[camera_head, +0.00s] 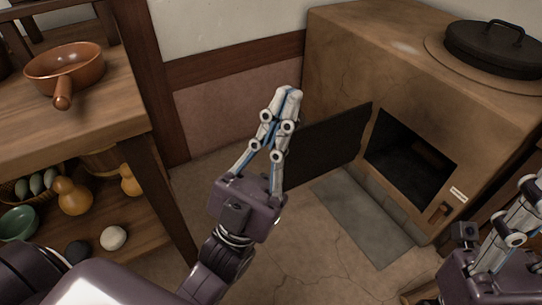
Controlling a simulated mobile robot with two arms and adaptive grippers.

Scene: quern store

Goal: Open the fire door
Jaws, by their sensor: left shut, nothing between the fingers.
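The fire door (325,145) is a dark flat panel on the front of the clay stove (370,60). It stands swung open to the left of the dark firebox opening (410,160). My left gripper (288,97) is shut and empty, pointing up, and it covers the door's left end. I cannot tell whether it touches the door. My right gripper (522,205) is at the lower right edge, in front of the stove's right side. Its fingertips are partly cut off by the frame.
A black lidded pot (494,48) sits on the stove top. A grey slab (362,220) lies on the floor before the opening. A wooden shelf table (100,110) on the left holds a brown handled pan (65,70), with gourds and a green bowl (18,224) below.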

